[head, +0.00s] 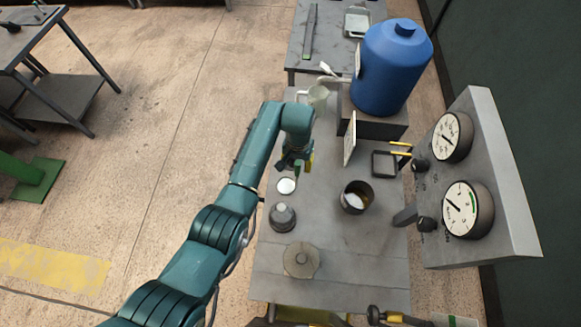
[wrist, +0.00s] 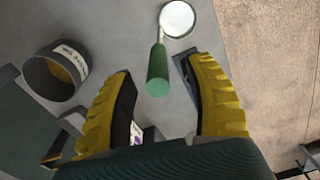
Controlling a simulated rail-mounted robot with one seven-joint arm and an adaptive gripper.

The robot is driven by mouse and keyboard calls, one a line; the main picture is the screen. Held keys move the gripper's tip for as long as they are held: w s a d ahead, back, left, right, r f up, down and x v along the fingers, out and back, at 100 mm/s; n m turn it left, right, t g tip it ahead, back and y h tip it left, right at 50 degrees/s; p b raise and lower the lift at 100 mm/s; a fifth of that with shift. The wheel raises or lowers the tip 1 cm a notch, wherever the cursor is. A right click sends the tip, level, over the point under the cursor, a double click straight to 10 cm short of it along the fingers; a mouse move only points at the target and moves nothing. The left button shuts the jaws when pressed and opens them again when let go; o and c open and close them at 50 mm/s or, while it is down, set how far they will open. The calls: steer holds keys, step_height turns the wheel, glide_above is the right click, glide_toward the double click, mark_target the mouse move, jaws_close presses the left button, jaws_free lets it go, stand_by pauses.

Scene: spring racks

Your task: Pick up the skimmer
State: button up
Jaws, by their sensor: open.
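The skimmer has a green handle and a round, pale disc. In the wrist view its handle (wrist: 157,72) lies between my two yellow finger pads, with its end toward my palm, and its disc (wrist: 177,19) is beyond the fingertips. In the head view the disc (head: 287,186) shows on the grey bench just below my gripper (head: 297,163), and the handle is mostly hidden by the gripper. My gripper (wrist: 158,68) is open, with gaps between the handle and both fingers. I cannot tell the exact height of the fingers over the bench.
A dark pot (head: 356,197) stands right of my gripper. A pale upright board (head: 349,138) and a small dark tray (head: 384,164) are farther back. A conical grey object (head: 282,217) and a round grey object (head: 301,260) stand nearer. A blue container (head: 391,70) and gauge panel (head: 478,180) flank the right.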

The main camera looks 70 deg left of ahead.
step_height(320, 180, down, 4)
steer(key=shift+w+r, duration=0.1)
steer(key=shift+r, duration=0.1)
jaws_close()
steer(key=shift+r, duration=0.15)
